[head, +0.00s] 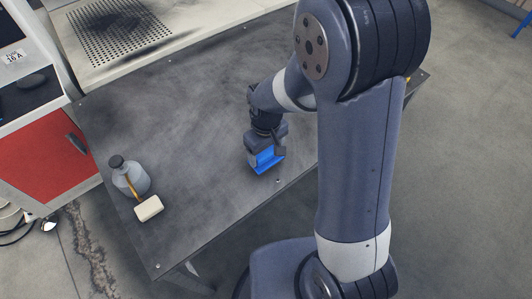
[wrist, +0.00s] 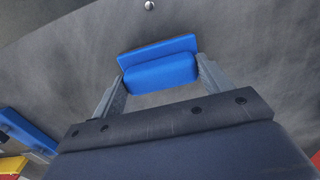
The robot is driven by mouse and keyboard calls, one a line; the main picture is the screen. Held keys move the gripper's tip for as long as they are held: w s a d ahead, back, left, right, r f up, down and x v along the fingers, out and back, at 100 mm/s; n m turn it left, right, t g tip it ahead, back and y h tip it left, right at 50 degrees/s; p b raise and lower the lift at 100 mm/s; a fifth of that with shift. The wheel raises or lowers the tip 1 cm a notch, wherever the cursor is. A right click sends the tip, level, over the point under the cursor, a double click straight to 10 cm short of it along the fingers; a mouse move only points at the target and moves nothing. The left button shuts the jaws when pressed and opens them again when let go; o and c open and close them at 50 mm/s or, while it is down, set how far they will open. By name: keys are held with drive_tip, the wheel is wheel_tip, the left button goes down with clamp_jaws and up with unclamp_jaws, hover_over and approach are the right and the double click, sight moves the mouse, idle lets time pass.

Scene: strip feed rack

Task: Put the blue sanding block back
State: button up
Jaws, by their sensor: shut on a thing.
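The blue sanding block (head: 265,160) is in my gripper (head: 266,151) over the front middle of the dark grey table. In the wrist view the blue block (wrist: 160,70) sits between the two grey fingers, one at each end of its raised grip, with its wider flat part beyond. My gripper is shut on it and points down. The block is low, at or just above the table top; I cannot tell whether it touches. No place for the block can be made out for sure.
A grey bottle (head: 130,178) and a cream block with a wooden handle (head: 149,208) stand at the table's left. A perforated plate (head: 118,30) lies behind. A red-fronted cabinet (head: 45,160) is at left. A blue piece (wrist: 28,132) and yellow piece (wrist: 12,165) show in the wrist view's lower left.

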sight(266, 152)
drive_tip(key=shift+f, duration=0.7)
drive_tip(key=shift+f, duration=0.2)
drive_tip(key=o, duration=1)
drive_tip(key=shift+c, duration=0.2)
drive_tip(key=shift+r, duration=0.1)
wheel_tip(266, 152, up, 12)
drive_tip(key=p, duration=0.1)
drive_tip(key=shift+r, duration=0.15)
